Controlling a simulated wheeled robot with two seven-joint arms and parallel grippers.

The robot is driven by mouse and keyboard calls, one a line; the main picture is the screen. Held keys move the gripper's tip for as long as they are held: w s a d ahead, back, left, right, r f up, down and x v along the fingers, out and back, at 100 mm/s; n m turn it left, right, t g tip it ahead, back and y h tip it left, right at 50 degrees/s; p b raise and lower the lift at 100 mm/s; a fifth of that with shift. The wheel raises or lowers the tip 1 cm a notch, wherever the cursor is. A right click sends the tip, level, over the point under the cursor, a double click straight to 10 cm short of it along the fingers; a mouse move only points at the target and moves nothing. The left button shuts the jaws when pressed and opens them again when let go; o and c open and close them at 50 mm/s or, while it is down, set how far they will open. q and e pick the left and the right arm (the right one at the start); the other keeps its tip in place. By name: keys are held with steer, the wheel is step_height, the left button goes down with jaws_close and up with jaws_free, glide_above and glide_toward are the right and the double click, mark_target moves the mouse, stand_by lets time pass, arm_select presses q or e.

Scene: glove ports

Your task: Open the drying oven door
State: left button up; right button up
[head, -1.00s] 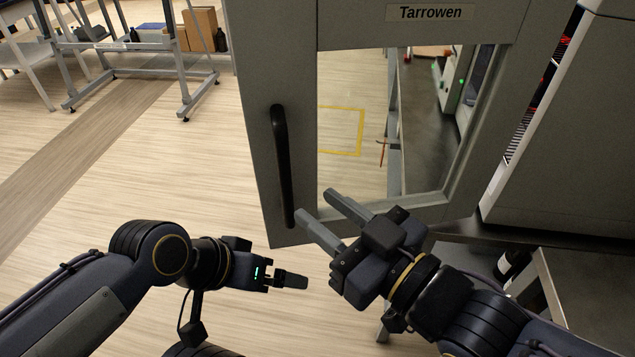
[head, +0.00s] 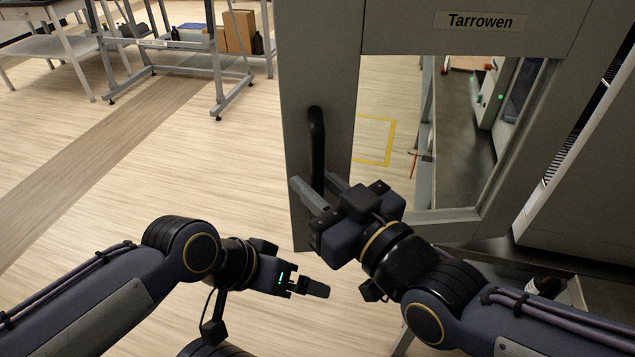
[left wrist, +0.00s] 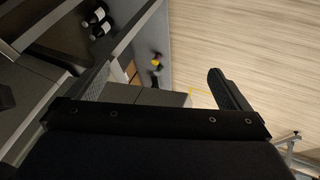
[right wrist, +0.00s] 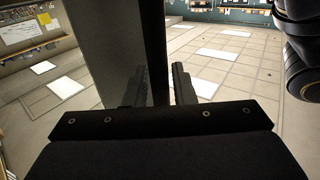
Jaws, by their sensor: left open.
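The oven door (head: 320,70) is a grey framed panel with a glass window and the label Tarrowen (head: 480,20). Its black upright bar handle (head: 316,140) is on the left side of the frame. My right gripper (head: 322,188) is at the handle's lower part, one finger on each side. In the right wrist view the fingers (right wrist: 158,88) are close together with the dark handle (right wrist: 154,40) between them, and look shut on it. My left gripper (head: 312,289) is open and empty, below and in front of the door; its fingers (left wrist: 165,90) are wide apart.
A grey cabinet body (head: 590,180) stands right of the door. A frame table (head: 190,45) with boxes (head: 236,30) stands at the back left. The wooden floor (head: 150,160) left of the door is clear.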

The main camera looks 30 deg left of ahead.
jaws_close()
